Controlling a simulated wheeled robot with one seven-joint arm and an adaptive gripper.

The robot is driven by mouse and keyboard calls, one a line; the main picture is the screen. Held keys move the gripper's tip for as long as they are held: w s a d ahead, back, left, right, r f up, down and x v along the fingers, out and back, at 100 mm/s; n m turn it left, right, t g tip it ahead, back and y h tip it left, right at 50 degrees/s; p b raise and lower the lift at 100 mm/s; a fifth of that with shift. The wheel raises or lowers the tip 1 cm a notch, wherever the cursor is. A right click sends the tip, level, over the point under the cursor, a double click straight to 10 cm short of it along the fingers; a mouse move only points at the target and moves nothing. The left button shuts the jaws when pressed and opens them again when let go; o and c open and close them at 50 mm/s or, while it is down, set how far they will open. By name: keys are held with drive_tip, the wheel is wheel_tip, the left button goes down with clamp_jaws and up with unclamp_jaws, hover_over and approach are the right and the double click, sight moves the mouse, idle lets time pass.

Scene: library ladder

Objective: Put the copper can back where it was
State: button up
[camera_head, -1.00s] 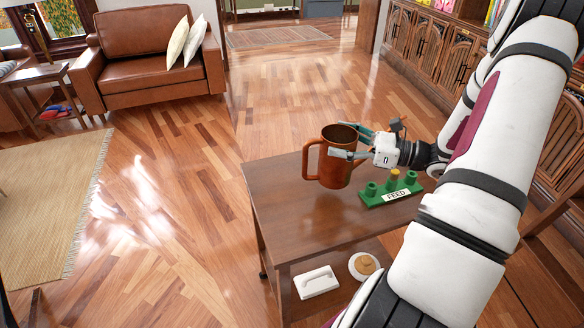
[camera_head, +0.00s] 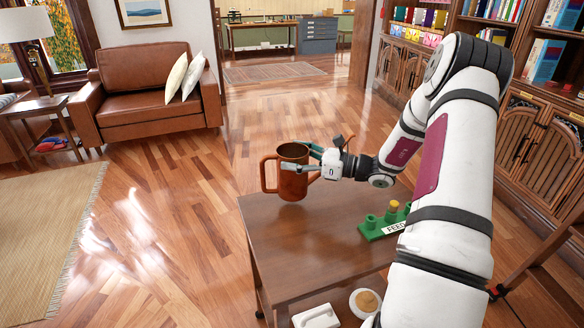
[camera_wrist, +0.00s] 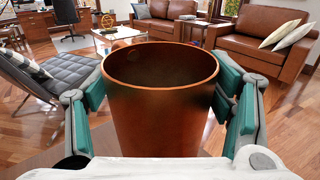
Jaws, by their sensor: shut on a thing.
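The copper can (camera_head: 292,182) is an upright, open-topped vessel with a large loop handle on its left side in the head view. My gripper (camera_head: 312,160) is shut on it from the right, near its upper part. In the wrist view the can (camera_wrist: 160,115) fills the middle, and my gripper's teal finger pads (camera_wrist: 160,95) stand on both of its sides. The can is over the far left part of the brown wooden trolley top (camera_head: 315,240). I cannot tell whether its base touches the top.
A green stand (camera_head: 384,221) with several short posts and a label reading "FEED" is on the right of the trolley top. The front left of the top is bare.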

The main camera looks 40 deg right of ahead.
drive_tip(key=f, duration=0.1)
drive_tip(key=w+f, duration=0.1)
drive_tip(key=f, duration=0.1)
drive_tip(key=shift+a+f+b, duration=0.1)
drive_tip(key=shift+f+b, duration=0.1)
drive_tip(key=shift+b, duration=0.15)
drive_tip(key=shift+f, duration=0.2)
drive_tip(key=o, duration=1.3)
